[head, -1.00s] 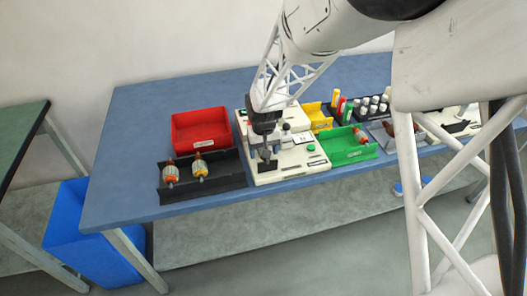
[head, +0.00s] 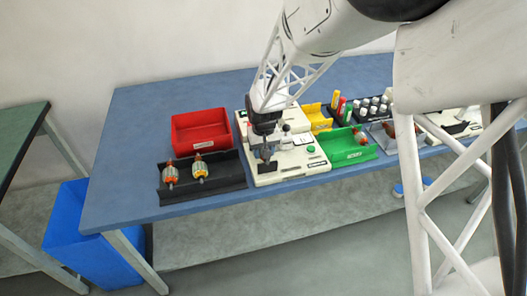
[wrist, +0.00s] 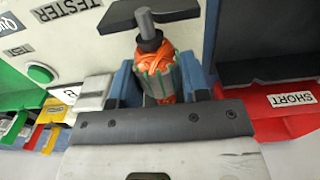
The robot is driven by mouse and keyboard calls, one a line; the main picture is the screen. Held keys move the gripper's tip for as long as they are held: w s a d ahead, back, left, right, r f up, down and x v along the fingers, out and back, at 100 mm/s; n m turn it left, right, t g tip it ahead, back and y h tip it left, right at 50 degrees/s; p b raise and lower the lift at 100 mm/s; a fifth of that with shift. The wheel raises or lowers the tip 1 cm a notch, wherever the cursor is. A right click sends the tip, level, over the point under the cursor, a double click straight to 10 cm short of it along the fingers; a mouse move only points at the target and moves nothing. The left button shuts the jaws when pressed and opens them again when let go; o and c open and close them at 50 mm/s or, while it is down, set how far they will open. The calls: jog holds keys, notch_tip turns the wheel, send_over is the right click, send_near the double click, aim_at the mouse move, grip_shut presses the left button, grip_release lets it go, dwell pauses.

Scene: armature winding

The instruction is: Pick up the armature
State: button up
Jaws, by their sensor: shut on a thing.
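My gripper (head: 265,154) is low over the front of the white tester (head: 305,160) in the head view. In the wrist view my gripper (wrist: 160,84) is shut on an armature (wrist: 160,72) with orange windings and a grey-green core. The armature's shaft end, with a dark collar, points away from the palm. Its near end is hidden behind the dark palm edge.
A red bin (head: 200,128) stands behind the tray; its SHORT label shows in the wrist view (wrist: 290,99). A green bin (head: 350,154) with an orange-ended part and a yellow bin (head: 320,122) stand right of the tester. The blue table (head: 130,150) is clear at the left.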

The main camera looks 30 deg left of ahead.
jog(key=shift+r, duration=0.55)
jog(key=shift+s+d+r, duration=0.1)
jog(key=shift+s+r, duration=0.05)
jog(key=shift+r, duration=0.45)
jog(key=shift+s+d+r, duration=0.1)
jog(key=shift+r, duration=0.5)
jog(key=s+d+r, duration=0.1)
jog(key=s+d, duration=0.9)
jog(key=s, duration=0.1)
jog(key=shift+d+r, duration=0.15)
jog(key=shift+d, duration=0.15)
